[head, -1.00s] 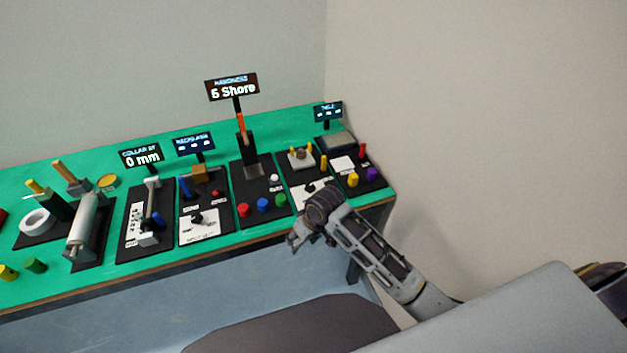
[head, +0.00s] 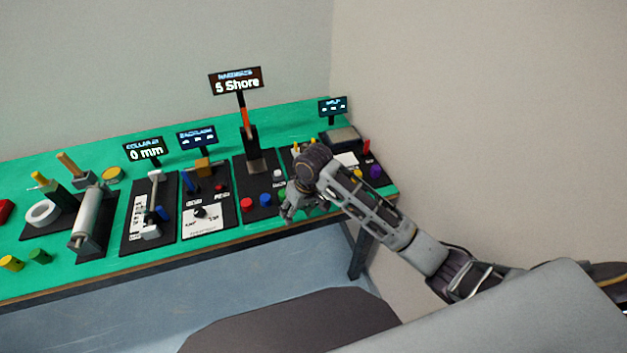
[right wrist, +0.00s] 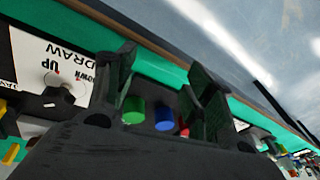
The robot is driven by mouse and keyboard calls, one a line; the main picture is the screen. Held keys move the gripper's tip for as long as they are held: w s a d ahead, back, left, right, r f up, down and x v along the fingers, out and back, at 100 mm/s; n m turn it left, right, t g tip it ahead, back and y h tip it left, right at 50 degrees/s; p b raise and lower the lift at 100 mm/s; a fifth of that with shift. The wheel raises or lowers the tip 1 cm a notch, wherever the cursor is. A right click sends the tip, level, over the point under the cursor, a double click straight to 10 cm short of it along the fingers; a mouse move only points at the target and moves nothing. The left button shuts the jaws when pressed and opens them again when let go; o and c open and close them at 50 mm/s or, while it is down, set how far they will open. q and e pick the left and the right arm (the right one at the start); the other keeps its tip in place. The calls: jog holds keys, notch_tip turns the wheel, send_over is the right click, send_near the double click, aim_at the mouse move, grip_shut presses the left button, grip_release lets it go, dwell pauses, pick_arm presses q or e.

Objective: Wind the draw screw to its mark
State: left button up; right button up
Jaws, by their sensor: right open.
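A station with a rod and sliding collar (head: 155,195), a scale and a blue knob (head: 161,213) stands left of centre on the green bench in the head view. Its sign (head: 145,150) reads "COLLAR AT 0 mm". I cannot tell for sure that this is the draw screw. A white panel (right wrist: 70,50) lettered "DRAW", "UP" and "DOWN", with a small knob (right wrist: 62,88), shows upside down in the right wrist view. My right gripper (head: 287,211) is open and empty at the bench's front edge, by the coloured buttons. It also shows in the right wrist view (right wrist: 165,95).
Green (right wrist: 133,109) and blue (right wrist: 164,117) buttons appear between my right fingers in the wrist view. The hardness post (head: 250,135), reading "5 Shore", stands behind. A roller (head: 88,215) lies further left. My right forearm hides part of the bench's right end.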

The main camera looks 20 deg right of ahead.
jog(key=w+d+r+m+h, duration=0.1)
jog(key=w+d+r, duration=0.3)
jog(key=w+r, duration=0.1)
jog(key=w+d+r+m+g+h, duration=0.1)
jog(key=w+d+r, duration=0.3)
jog(key=r, duration=0.4)
jog(key=shift+w+d+r, duration=0.3)
jog(key=shift+w, duration=0.5)
jog(key=shift+f+p, duration=0.3)
jog(key=shift+f, duration=6.6)
jog(key=c, duration=1)
